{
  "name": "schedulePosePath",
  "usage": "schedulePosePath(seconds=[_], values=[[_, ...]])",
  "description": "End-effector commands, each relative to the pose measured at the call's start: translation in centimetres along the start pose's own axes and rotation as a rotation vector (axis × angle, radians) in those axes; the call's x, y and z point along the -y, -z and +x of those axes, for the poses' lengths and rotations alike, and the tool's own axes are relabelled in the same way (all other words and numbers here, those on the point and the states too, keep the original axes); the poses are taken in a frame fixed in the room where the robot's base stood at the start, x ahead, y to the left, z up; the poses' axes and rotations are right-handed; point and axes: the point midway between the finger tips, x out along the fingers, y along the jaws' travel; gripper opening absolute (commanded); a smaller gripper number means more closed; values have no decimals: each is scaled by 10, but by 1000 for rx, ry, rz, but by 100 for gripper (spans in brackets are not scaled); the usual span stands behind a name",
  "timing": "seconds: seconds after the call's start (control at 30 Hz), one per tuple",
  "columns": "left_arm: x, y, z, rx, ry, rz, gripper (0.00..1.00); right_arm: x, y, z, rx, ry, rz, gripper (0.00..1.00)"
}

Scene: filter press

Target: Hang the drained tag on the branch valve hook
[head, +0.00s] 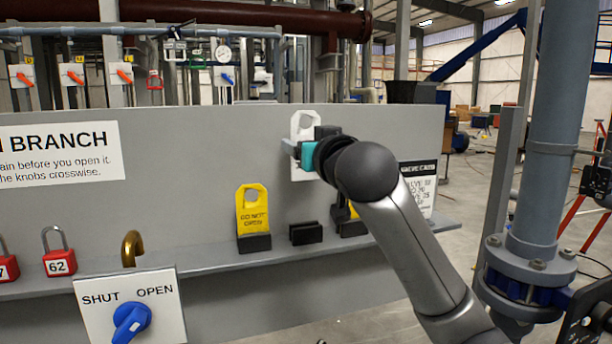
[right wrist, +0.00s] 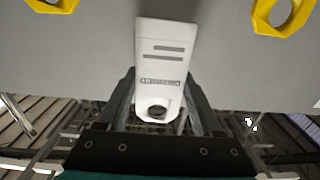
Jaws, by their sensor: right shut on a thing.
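My right gripper (head: 299,150) is shut on a white tag (head: 304,124) and holds it up in front of the grey panel, above the ledge. In the right wrist view the white tag (right wrist: 162,60) stands between the two fingers, with its holed end at the gripper and its printed lines facing the camera. A curved brass hook (head: 132,246) rises behind the valve plate (head: 95,315), marked SHUT and OPEN, at lower left. The blue knob (head: 131,320) is on that plate. The hook is bare and well left of the tag. My left gripper is not in view.
A yellow DO NOT OPEN tag (head: 252,218) stands in a black holder on the ledge (head: 210,262). An empty black holder (head: 306,233) is beside it. Another yellow tag is partly behind my arm. Red padlocks (head: 59,260) are at left. A blue-grey pipe (head: 549,130) stands at right.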

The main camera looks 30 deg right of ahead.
Motion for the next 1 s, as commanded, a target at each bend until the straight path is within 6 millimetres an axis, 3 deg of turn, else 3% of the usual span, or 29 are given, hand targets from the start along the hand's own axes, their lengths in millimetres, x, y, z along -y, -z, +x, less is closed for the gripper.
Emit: schedulePosePath(seconds=[0.1,0.3,0.57,1.0], values=[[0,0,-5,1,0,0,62,0,29,0,-4,1,2,15],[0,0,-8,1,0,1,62,0,59,0,-2,1,2,15],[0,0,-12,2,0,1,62,1,77,0,2,2,1,15],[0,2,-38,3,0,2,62,0,103,0,1,1,1,15]])
